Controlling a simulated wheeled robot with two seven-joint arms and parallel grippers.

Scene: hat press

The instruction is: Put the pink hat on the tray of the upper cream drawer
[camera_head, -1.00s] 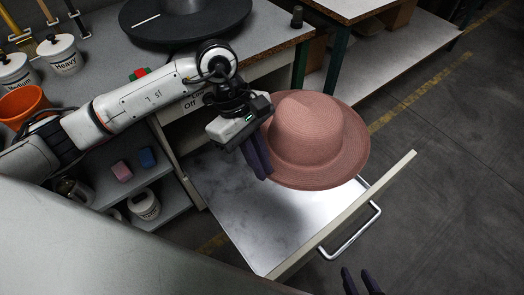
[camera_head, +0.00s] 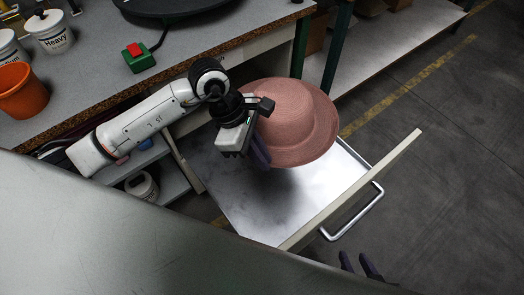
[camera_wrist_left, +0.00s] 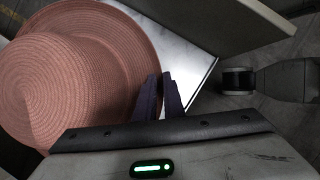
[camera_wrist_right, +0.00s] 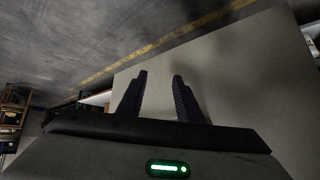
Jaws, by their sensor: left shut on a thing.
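The pink hat (camera_head: 296,115) is upright above the open upper cream drawer, over the back part of its metal tray (camera_head: 250,205). My left gripper (camera_head: 258,152) is shut on the left side of the hat's brim. The left wrist view shows the hat (camera_wrist_left: 85,70) with its brim at the fingers (camera_wrist_left: 158,95). A dark shadow lies on the tray below the hat. My right gripper (camera_head: 360,266) is at the bottom edge of the head view, in front of the drawer front (camera_head: 355,190). In the right wrist view its fingers (camera_wrist_right: 160,95) are apart with nothing between them.
A workbench (camera_head: 110,85) stands behind with a red button on a green box (camera_head: 138,56), an orange bucket (camera_head: 22,90) and white pots (camera_head: 50,32). The drawer's metal handle (camera_head: 358,215) sticks out in front. Open floor (camera_head: 450,160) lies to the right.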

